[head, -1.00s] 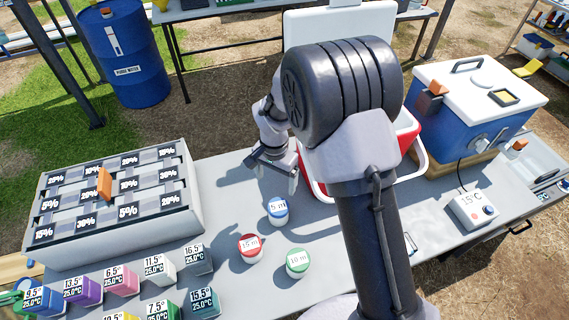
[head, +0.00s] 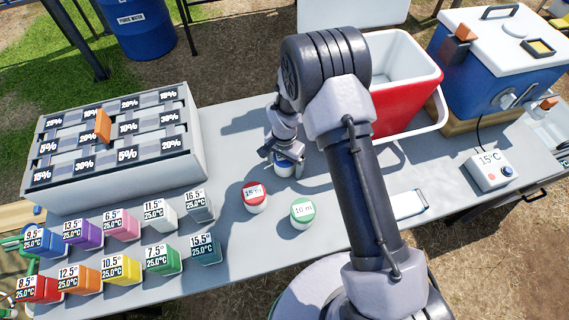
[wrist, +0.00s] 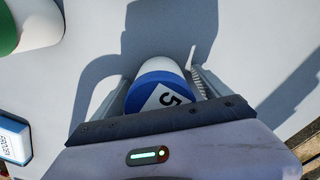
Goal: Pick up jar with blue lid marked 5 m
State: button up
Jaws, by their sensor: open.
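The jar with the blue lid (head: 285,167) stands on the grey table, partly hidden by my gripper in the head view. In the wrist view the blue-lidded jar (wrist: 158,92) shows a white label with a 5 on its lid and a white body. My gripper (head: 283,154) is over this jar. In the wrist view my gripper's fingers (wrist: 160,88) are open, one on each side of the jar. I cannot tell whether either finger touches it.
A red-lidded jar (head: 255,197) and a green-lidded jar marked 10 m (head: 302,213) stand close by. Coloured blocks (head: 160,258) and a grey compartment box (head: 140,185) are on the left. A red cooler bin (head: 408,100) stands behind on the right.

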jog(key=shift+r, duration=0.15)
jog(key=shift+c, duration=1.4)
jog(key=c, duration=1.5)
